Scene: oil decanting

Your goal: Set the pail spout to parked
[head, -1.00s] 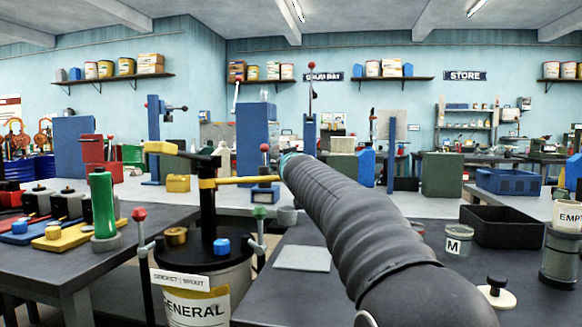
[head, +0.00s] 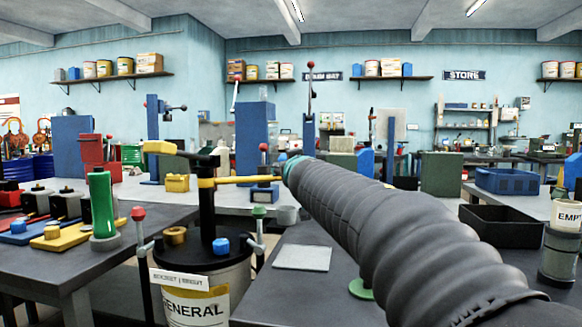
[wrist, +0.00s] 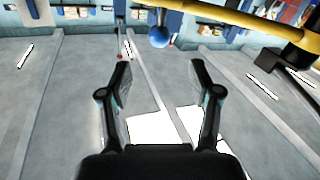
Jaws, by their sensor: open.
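The pail (head: 195,308), labelled GENERAL, stands at the lower middle of the head view with a dark lid and an upright black post (head: 207,215). A yellow spout tube (head: 245,180) runs right from a collar on the post to the end of my arm. The wrist view shows a yellow tube (wrist: 235,14) with a dark collar across the top right, beyond the fingertips. My gripper (wrist: 160,75) is open, with nothing between its fingers. In the head view my own arm mostly hides it, so I cannot tell if it touches the tube.
Red-topped (head: 138,213) and green-topped (head: 259,212) posts flank the pail. A yellow-ended black lever (head: 160,147) tops the post. A blue ball (wrist: 159,37) hangs just beyond my fingers.

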